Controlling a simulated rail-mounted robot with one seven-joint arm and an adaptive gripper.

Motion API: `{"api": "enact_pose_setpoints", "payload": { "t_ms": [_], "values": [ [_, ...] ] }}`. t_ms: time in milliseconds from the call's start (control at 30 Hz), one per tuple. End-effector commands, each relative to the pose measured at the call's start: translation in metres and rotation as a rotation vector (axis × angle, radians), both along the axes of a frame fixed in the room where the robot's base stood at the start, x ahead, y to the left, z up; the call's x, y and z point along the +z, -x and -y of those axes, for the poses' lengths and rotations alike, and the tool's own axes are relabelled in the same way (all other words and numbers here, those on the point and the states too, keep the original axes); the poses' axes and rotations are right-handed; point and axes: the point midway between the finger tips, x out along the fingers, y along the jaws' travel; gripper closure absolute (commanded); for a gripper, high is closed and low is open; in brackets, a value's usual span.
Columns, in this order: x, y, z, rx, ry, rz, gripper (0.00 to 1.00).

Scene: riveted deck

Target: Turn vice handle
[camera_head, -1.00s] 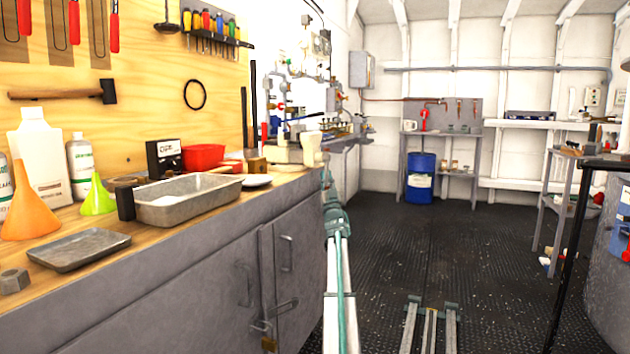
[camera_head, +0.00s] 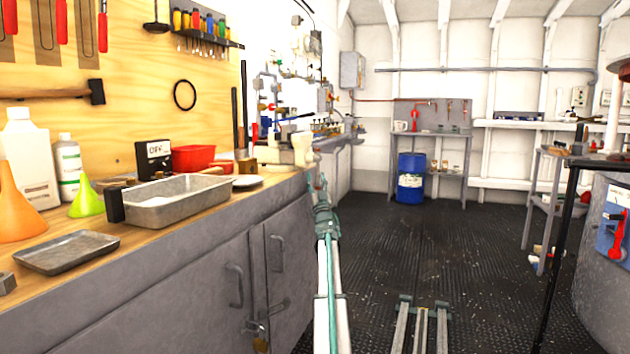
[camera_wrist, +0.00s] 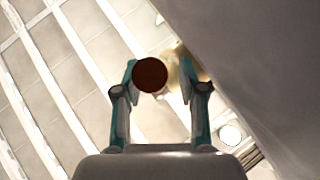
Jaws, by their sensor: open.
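A pale vice (camera_head: 302,148) appears to stand at the far end of the workbench, small and partly lost against the white wall. My arm reaches forward along the bench's right side, and my gripper (camera_head: 317,183) is close to that end, below the vice. In the wrist view my gripper (camera_wrist: 157,72) is open. A round dark brown end (camera_wrist: 151,75), perhaps of the vice handle, shows between its teal fingertips, nearer the left one. I cannot tell whether they touch. A pale brass-coloured part (camera_wrist: 177,66) shows behind, near the right finger. The rest of the handle is hidden.
The grey bench side (camera_wrist: 260,60) is close on the right in the wrist view. A metal tray (camera_head: 180,200), a red container (camera_head: 198,158) and bottles stand on the bench. The dark floor (camera_head: 450,245) is open to the right. A blue drum (camera_head: 411,178) stands at the back.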

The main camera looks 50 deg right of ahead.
Motion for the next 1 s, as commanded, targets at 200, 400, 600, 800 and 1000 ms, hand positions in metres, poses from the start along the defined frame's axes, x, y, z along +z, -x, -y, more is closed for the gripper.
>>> {"api": "enact_pose_setpoints", "payload": {
  "t_ms": [200, 400, 600, 800, 1000],
  "values": [
    [-0.019, 0.016, -0.014, 0.001, -0.002, -0.001, 0.60],
    [-0.045, 0.037, -0.033, 0.001, -0.001, -0.001, 0.60],
    [-0.068, 0.056, -0.049, 0.002, 0.000, 0.000, 0.60],
    [-0.079, 0.063, -0.055, 0.003, 0.000, -0.002, 0.60],
    [-0.079, 0.062, -0.055, 0.003, 0.001, -0.001, 0.60]
  ]
}}
